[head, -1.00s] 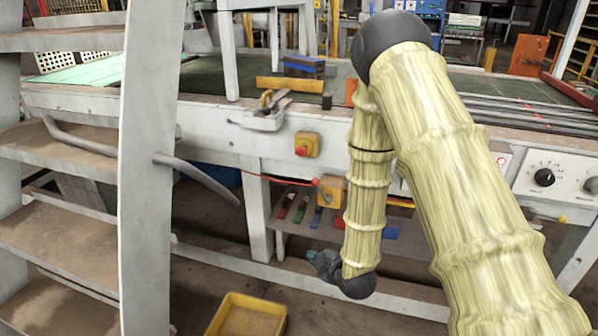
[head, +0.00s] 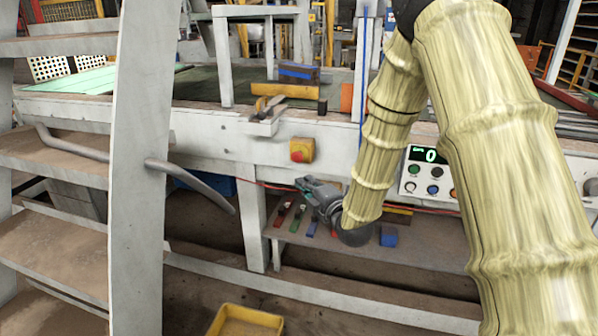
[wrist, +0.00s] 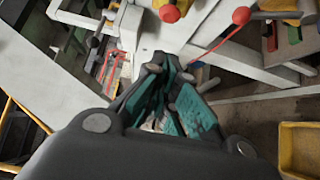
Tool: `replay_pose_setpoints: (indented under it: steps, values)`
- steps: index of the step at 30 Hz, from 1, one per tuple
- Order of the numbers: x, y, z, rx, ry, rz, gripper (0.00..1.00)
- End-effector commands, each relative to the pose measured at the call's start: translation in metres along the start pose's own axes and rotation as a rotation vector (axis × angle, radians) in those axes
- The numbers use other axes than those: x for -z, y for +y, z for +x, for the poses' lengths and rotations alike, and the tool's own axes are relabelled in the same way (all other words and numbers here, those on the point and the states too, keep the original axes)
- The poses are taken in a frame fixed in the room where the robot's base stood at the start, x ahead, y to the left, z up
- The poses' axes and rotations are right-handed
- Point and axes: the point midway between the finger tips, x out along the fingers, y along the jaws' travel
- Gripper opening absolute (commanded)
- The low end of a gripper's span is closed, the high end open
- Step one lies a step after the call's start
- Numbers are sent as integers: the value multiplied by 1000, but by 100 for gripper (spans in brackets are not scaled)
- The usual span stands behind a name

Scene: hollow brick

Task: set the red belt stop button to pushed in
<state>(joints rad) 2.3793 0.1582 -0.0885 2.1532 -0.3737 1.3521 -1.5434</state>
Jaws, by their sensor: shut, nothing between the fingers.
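The red belt stop button (head: 297,155) sits on the front of a small yellow box (head: 308,146) on the white conveyor frame. In the wrist view the red button (wrist: 170,12) shows at the top edge and appears to stand out from its yellow box (wrist: 158,3). How far in it is set I cannot tell. My gripper (head: 304,185), with dark fingers and teal pads, is just below the box in the head view, apparently apart from the button. In the wrist view my gripper (wrist: 160,68) is shut and empty, its tips below the button in the picture.
A red lever knob (wrist: 241,15) with a red cable is right of the button in the wrist view. A grey shelf (head: 290,228) with coloured items lies below. A stair (head: 140,170) stands left; a yellow bin (head: 245,318) is on the floor.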

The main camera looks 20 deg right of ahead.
Motion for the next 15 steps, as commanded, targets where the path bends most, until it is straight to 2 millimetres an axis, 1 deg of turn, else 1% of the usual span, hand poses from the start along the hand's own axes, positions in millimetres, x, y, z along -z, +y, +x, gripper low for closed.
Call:
replay_pose_setpoints:
  steps: [5,15]
  values:
    - [0,2,20,-2,0,1,0]
    - [0,1,76,-2,-1,2,0]
